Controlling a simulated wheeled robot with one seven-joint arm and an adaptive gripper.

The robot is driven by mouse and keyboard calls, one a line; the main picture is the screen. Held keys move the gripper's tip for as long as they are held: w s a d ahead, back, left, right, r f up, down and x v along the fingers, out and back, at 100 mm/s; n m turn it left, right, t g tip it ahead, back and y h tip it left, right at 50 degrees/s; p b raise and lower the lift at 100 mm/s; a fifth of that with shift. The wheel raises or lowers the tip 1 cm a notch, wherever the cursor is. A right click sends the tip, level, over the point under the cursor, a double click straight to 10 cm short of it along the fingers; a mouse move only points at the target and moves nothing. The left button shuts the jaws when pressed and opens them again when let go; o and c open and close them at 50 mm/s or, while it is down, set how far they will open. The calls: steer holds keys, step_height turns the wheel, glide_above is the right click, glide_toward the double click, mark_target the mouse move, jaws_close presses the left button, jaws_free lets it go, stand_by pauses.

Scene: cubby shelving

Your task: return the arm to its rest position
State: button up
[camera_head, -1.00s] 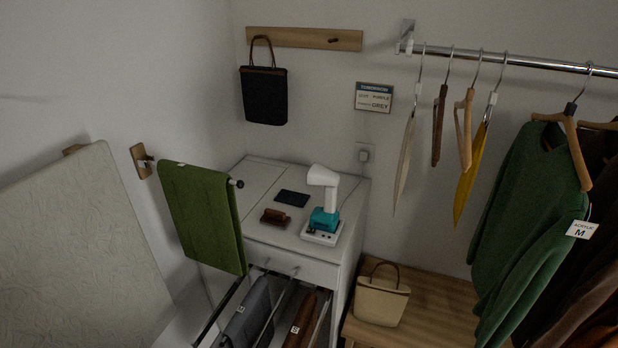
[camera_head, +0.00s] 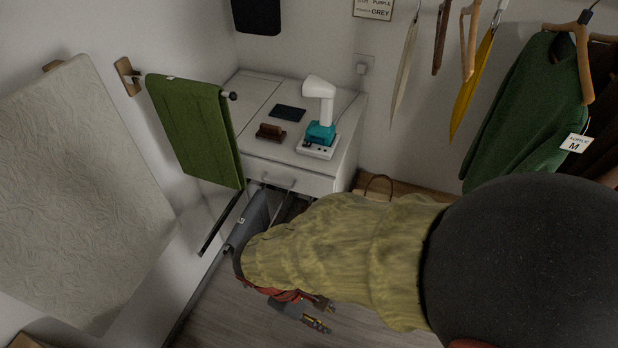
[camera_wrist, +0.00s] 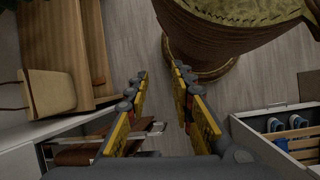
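My arm (camera_head: 350,250), khaki with a large black rounded part at the right, reaches across the lower half of the head view. My gripper (camera_head: 324,314) hangs at its lower left over the floor. In the wrist view my gripper (camera_wrist: 159,74) is open, with yellow-padded fingers apart and only bare floor between them. It holds nothing. My arm hides much of the bench and the floor at the lower right of the head view.
A white cabinet (camera_head: 250,88) bears a teal and white device (camera_head: 320,132). A green towel (camera_head: 193,125) hangs on a left-wall rail. A pull-out rack holds grey trousers (camera_head: 247,222). Hanging clothes (camera_head: 525,110) are at right. The wrist view shows a beige bag (camera_wrist: 48,92) and a shoe drawer (camera_wrist: 285,132).

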steer(key=w+d+r+m+t+y, duration=0.2)
steer(key=d+r+m, duration=0.4)
steer(key=r, duration=0.5)
steer(key=w+d+r+m+t+y, duration=0.2)
steer(key=d+r+m, duration=0.4)
steer(key=d+r, duration=0.4)
steer(key=shift+w+r+t+y, duration=0.35)
steer(key=shift+r+t+y, duration=0.3)
steer(key=shift+t, duration=0.55)
